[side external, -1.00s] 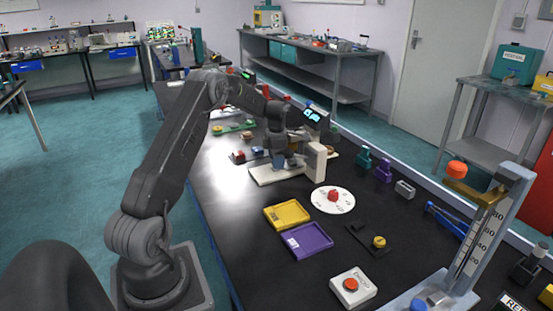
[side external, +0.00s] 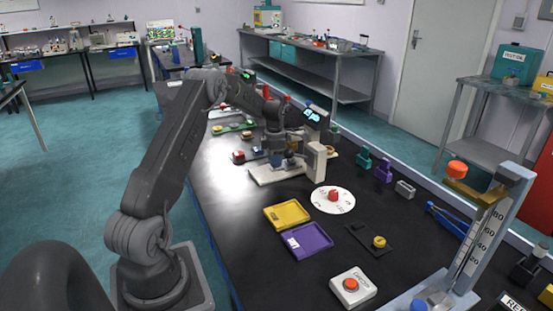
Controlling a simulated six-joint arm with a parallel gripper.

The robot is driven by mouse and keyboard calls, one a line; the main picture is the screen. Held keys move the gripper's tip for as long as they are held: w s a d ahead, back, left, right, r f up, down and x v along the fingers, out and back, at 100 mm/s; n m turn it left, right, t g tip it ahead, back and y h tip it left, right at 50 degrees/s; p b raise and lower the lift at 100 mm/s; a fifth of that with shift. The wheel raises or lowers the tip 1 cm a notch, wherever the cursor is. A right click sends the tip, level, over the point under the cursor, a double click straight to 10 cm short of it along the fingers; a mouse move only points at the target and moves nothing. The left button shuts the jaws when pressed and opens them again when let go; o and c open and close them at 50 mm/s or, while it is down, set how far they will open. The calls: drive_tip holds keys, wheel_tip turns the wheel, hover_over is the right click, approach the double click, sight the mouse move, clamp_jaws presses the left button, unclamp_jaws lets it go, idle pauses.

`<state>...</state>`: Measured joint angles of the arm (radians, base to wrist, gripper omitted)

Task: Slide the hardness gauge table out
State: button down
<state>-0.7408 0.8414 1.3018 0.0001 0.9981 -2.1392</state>
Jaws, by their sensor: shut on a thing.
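The hardness gauge (side external: 316,160) stands on a pale base mid-bench, with an upright cream block and a lit blue display (side external: 312,116) behind it. My gripper (side external: 276,158) points down over the left part of the pale base (side external: 268,177). It is shut on a part of the gauge table at that spot. The fingers are small and dark here, and the gripped part is mostly hidden by them. A small bluish patch shows at the fingertips.
In front of the gauge lie a white dial plate with a red knob (side external: 333,196), a yellow tray (side external: 287,214) and a purple tray (side external: 307,241). Green and purple blocks (side external: 383,170) stand to the right. Small red and blue pieces (side external: 238,156) lie left of the gauge.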

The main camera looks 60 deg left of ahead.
drive_tip(key=s, duration=1.1)
drive_tip(key=c, duration=0.8)
unclamp_jaws()
wheel_tip(320, 180, up, 14)
drive_tip(key=shift+f, duration=0.1)
